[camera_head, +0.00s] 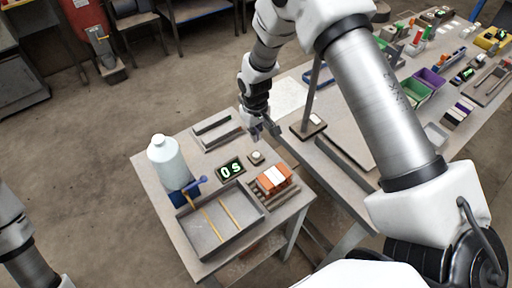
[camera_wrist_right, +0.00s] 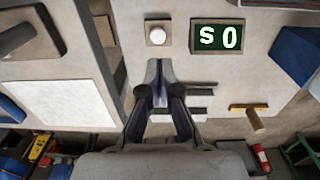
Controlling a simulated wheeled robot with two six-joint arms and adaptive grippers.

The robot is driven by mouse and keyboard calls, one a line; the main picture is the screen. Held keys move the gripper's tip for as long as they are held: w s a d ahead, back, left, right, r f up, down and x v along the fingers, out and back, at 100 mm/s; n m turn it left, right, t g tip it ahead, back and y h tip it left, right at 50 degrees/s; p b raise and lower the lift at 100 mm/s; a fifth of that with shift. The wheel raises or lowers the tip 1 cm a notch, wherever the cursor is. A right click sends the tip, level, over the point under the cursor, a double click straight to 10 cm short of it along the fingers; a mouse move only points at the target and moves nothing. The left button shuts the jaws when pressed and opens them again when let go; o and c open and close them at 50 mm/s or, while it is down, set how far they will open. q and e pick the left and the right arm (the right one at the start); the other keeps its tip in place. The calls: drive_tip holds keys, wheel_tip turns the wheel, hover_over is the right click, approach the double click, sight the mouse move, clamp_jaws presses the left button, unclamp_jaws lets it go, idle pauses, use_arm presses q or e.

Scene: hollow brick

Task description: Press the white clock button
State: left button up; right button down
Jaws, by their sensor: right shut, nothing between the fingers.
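The white clock button (camera_head: 256,156) is a small round cap on a square brown base on the small grey table. It also shows in the right wrist view (camera_wrist_right: 157,36), ahead of the fingertips. My right gripper (camera_head: 265,130) is shut and empty, just behind the button in the head view. In the wrist view its fingertips (camera_wrist_right: 158,66) are together, apart from the button in the picture; their height above it is unclear. My left gripper is out of view.
A pale bottle (camera_head: 167,160), a grey tray (camera_head: 203,247) with thin yellow sticks and an orange-white block (camera_head: 273,179) share the small table. A post on a base (camera_head: 308,127) stands on the adjoining long table, near my right arm.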

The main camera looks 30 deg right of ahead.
wheel_tip(320, 180, up, 4)
drive_tip(key=shift+f, duration=0.2)
idle(0.7)
